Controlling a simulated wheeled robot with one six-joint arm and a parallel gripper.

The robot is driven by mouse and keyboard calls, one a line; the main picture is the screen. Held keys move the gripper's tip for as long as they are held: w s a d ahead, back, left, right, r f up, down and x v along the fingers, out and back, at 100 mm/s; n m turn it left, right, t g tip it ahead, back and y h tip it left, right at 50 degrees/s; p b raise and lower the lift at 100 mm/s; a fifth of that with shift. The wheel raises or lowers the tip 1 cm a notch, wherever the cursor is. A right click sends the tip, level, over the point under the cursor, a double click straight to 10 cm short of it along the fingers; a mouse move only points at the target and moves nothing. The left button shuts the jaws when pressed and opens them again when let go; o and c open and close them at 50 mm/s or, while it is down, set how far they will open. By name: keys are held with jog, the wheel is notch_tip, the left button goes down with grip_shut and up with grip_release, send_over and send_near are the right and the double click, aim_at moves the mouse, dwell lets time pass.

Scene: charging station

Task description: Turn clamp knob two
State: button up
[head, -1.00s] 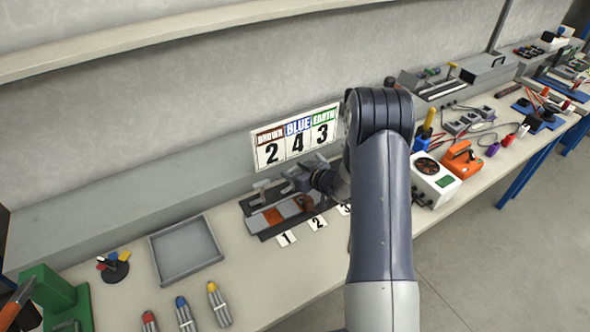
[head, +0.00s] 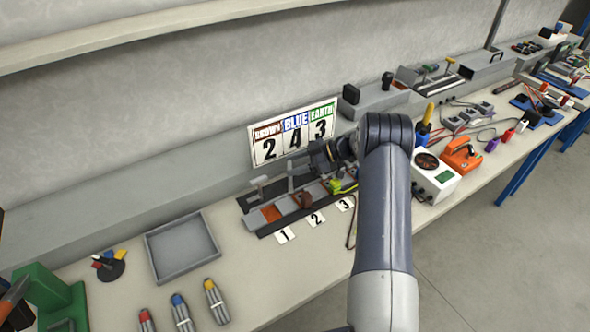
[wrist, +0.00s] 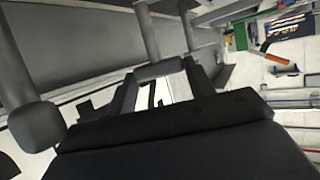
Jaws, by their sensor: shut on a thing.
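The clamp fixture (head: 262,231) lies on the bench behind the cards 1, 2 and 3. The leftmost T-shaped knob (head: 260,181) stands clear at its left end. My gripper (head: 301,170) reaches in from the right at the middle of the fixture, over the place behind card 2 (head: 316,219). In the wrist view my gripper (wrist: 160,85) is shut on a grey crossbar (wrist: 158,70), which spans between its fingers. This appears to be clamp knob two, though my gripper partly hides it in the head view. A grey post (wrist: 148,35) rises beyond the bar.
A brown wire end (head: 304,200) and a green-yellow one (head: 343,186) lie in the fixture. An empty grey tray (head: 181,282) is to the left. A white power unit (head: 434,177) is to the right.

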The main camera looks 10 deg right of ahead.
jog(key=n+g+b, duration=0.2)
jog(key=g, duration=0.1)
jog(key=n+g+b, duration=0.1)
jog(key=n, duration=0.1)
jog(key=shift+w+g+b, duration=0.3)
jog(key=shift+g+b, duration=0.1)
jog(key=shift+r, duration=0.1)
jog(key=o, duration=1)
jog(key=shift+a, duration=0.1)
